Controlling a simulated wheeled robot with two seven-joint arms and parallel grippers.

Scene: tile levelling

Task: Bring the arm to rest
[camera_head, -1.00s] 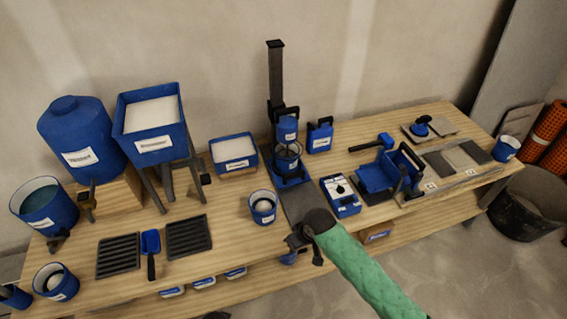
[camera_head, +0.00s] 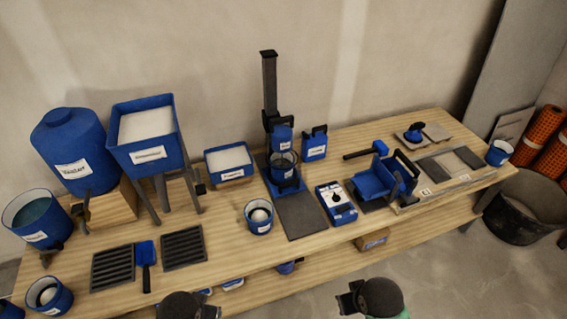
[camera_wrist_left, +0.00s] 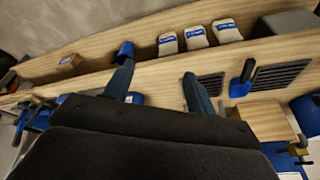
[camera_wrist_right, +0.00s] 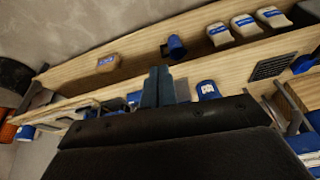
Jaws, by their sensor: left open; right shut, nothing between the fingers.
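In the head view my right gripper (camera_head: 348,301) is at the bottom edge, in front of the bench and clear of it. In the right wrist view its two fingers (camera_wrist_right: 158,86) are together with nothing between them. My left gripper (camera_head: 211,311) also shows at the bottom edge of the head view, near the bench's front edge. In the left wrist view its fingers (camera_wrist_left: 158,84) are wide apart and empty. Most of both arms is out of the head view.
The wooden bench (camera_head: 225,270) carries blue containers, a mixer stand (camera_head: 270,90), a blue scale (camera_head: 337,203), slotted black trays (camera_head: 183,247) and a tile board (camera_head: 450,187). A lower shelf holds small boxes (camera_head: 372,239). Floor in front at right is open; a black tub (camera_head: 525,210) stands beyond.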

